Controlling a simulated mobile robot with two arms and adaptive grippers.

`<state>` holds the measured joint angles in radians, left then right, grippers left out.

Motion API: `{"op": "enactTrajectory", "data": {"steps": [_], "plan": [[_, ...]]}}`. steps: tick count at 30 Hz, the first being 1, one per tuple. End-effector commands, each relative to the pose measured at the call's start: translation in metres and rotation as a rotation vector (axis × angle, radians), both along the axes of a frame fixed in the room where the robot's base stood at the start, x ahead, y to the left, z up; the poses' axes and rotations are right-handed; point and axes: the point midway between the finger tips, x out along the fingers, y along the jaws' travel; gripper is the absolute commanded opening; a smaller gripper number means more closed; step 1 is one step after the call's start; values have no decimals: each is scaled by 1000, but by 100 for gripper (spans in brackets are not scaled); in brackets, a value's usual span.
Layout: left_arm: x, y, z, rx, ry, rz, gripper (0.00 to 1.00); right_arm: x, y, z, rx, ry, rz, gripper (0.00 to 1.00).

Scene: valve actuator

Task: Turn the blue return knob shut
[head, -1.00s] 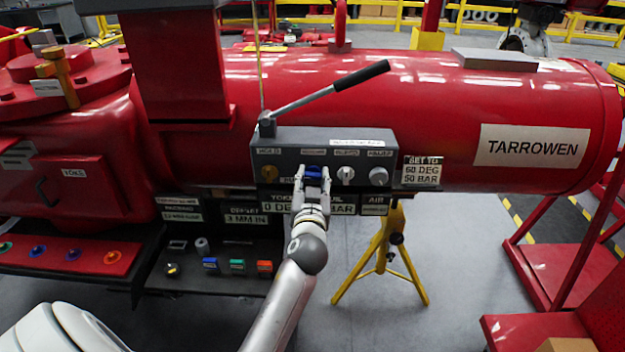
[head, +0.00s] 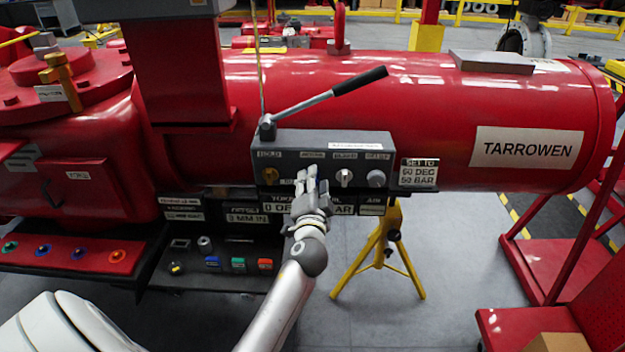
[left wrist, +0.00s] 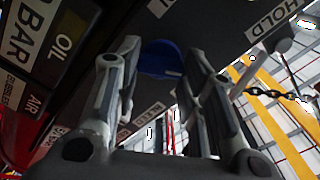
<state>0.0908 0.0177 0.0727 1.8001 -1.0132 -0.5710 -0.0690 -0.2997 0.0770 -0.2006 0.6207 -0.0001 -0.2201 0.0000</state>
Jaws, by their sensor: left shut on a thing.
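The blue return knob (left wrist: 160,58) shows between my left gripper's two fingers in the left wrist view. It sits on the grey valve block (head: 320,141), on the front of the red cylinder. In the head view my left gripper (head: 311,172) is up against the block's front face, under the middle labels, and covers the knob. The gripper is shut on the knob, with one finger on each side. The knob's exact angle cannot be read. My right gripper is not in view.
A black-handled lever (head: 355,82) slants above. A yellow stand (head: 383,250) stands below right.

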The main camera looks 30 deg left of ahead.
Motion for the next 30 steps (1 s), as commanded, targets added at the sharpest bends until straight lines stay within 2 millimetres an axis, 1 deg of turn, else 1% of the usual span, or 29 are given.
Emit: {"op": "enactTrajectory", "data": {"steps": [1, 6, 15, 21, 30], "plan": [[0, 0, 3, 40, 21, -2, 13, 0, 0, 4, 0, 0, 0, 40], [1, 0, 3, 166, 98, -2, 13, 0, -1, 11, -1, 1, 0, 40], [1, -1, 2, 332, 198, -3, 13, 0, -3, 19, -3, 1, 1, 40], [1, -1, 1, 389, 234, -2, 13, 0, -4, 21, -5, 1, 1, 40], [1, -1, 0, 416, 250, -2, 13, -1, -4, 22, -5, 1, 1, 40]]}}
